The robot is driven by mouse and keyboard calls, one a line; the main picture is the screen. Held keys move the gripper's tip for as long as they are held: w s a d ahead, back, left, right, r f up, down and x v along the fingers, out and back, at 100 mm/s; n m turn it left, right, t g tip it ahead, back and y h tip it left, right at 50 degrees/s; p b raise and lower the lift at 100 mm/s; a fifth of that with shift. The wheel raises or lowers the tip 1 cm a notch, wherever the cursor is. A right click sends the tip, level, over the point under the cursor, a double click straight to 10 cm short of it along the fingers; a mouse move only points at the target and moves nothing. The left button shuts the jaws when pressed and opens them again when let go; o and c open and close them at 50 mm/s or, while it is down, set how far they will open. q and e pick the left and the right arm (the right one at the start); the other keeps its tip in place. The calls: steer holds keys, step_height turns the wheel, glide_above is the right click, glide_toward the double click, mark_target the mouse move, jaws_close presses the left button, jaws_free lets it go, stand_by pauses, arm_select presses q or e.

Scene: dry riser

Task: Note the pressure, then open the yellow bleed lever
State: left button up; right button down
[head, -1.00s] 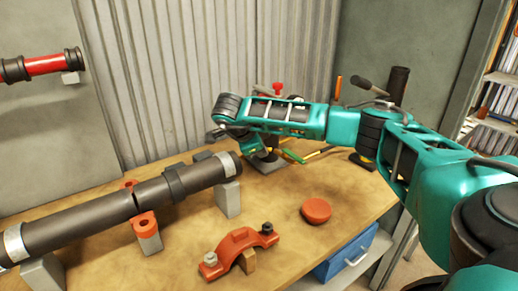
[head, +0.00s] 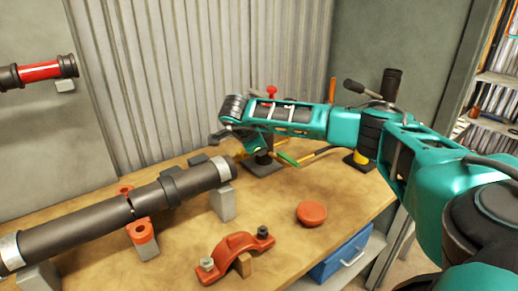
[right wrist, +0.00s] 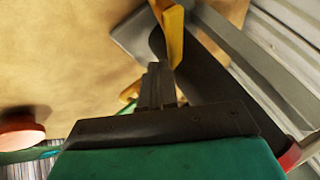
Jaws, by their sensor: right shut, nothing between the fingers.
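My right gripper (right wrist: 157,78) is shut and empty, its dark fingers pressed together. A yellow bar, which looks like the bleed lever (right wrist: 173,35), stands just beyond the fingertips in the right wrist view; I cannot tell whether they touch. In the head view my right arm reaches over the back of the bench, and its wrist and forearm cover most of a stand. A red knob (head: 271,92) shows above the arm and a dark base plate (head: 262,167) below it. The pressure gauge face is not readable. My left gripper is not in view.
A dark pipe (head: 90,221) lies on blocks at the left. An orange coupling (head: 236,254) and a red cap (head: 311,213) lie on the wooden bench (head: 180,258). A black upright cylinder (head: 389,100) stands at the back right. A blue drawer (head: 343,257) sits below.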

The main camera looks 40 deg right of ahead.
steer(key=shift+a, duration=0.1)
stand_by(0.5)
steer(key=shift+a+p, duration=0.3)
steer(key=shift+a, duration=0.4)
steer(key=shift+r, duration=0.1)
